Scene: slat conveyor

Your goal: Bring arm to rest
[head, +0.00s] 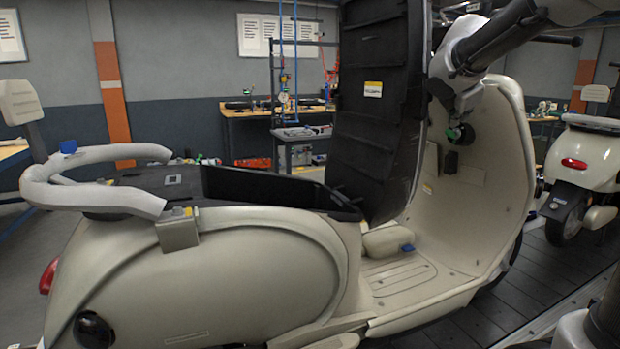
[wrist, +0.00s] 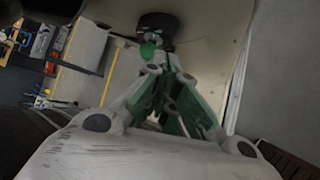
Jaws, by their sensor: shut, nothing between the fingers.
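My gripper (head: 456,118) is in front of the inner leg shield of a cream scooter (head: 200,262), at the upper right of the head view. Its closed fingers also fill the middle of the wrist view (wrist: 155,68), with green pads and nothing held. A black round fitting (head: 464,137) on the leg shield lies just past the fingertips; it also shows in the wrist view (wrist: 157,22). A small green piece (wrist: 150,50) shows between tips and fitting; I cannot tell whether it touches either. My arm comes in from the top right.
The scooter's black seat panel (head: 362,100) stands raised left of my gripper. A pale grab rail (head: 100,192) curves around its rear. A second scooter (head: 585,160) stands at the right on the slat conveyor (head: 535,285). A workbench (head: 250,115) is behind.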

